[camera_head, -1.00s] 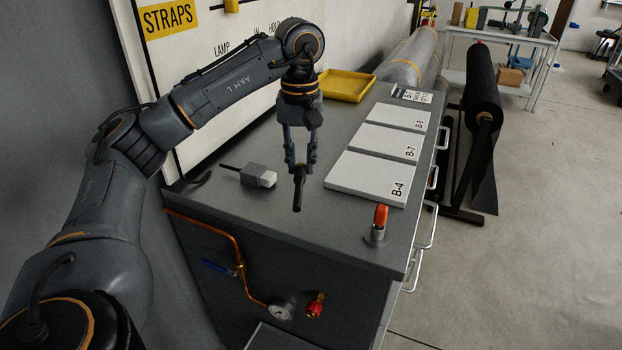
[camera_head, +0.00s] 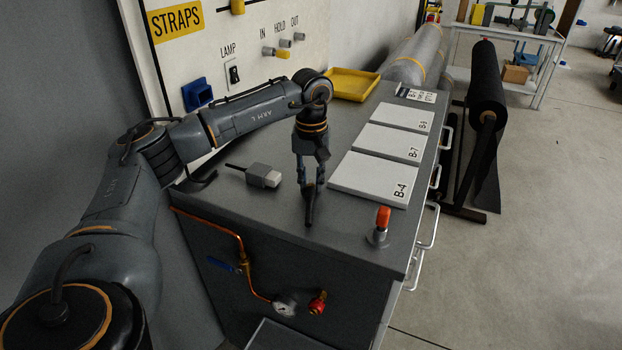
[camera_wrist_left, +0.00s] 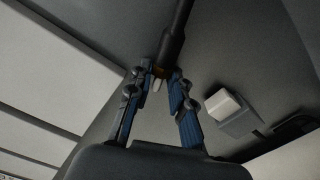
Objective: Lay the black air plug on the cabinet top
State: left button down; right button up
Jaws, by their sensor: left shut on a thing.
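The black air plug (camera_head: 309,208) is a dark, slim rod, held by my left gripper (camera_head: 311,186) and pointing down. Its lower end is at or just above the grey cabinet top (camera_head: 265,220); I cannot tell if they touch. In the left wrist view the plug (camera_wrist_left: 177,32) extends away from the fingertips of my left gripper (camera_wrist_left: 160,76), which is shut on its near end. A small brownish and pale part shows between the fingers. My right gripper is not in view.
A grey block with a pale end (camera_head: 262,176) lies left of the gripper. White panels, B-4 (camera_head: 370,178) nearest, lie to the right. An orange-capped fitting (camera_head: 382,217) stands near the front right edge. A yellow tray (camera_head: 352,84) is behind. Bare cabinet top surrounds the plug.

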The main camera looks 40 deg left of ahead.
pick_arm(q)
jog(key=shift+f, duration=0.1)
jog(key=shift+s+f, duration=0.1)
jog(key=shift+f, duration=0.15)
jog(key=c, duration=1.2)
grip_release()
jog(key=shift+d, duration=0.1)
jog(key=shift+f, duration=0.15)
jog(key=shift+r, duration=0.55)
notch_tip(320, 180, up, 12)
jog(key=shift+b, duration=0.55)
jog(key=shift+f, duration=0.1)
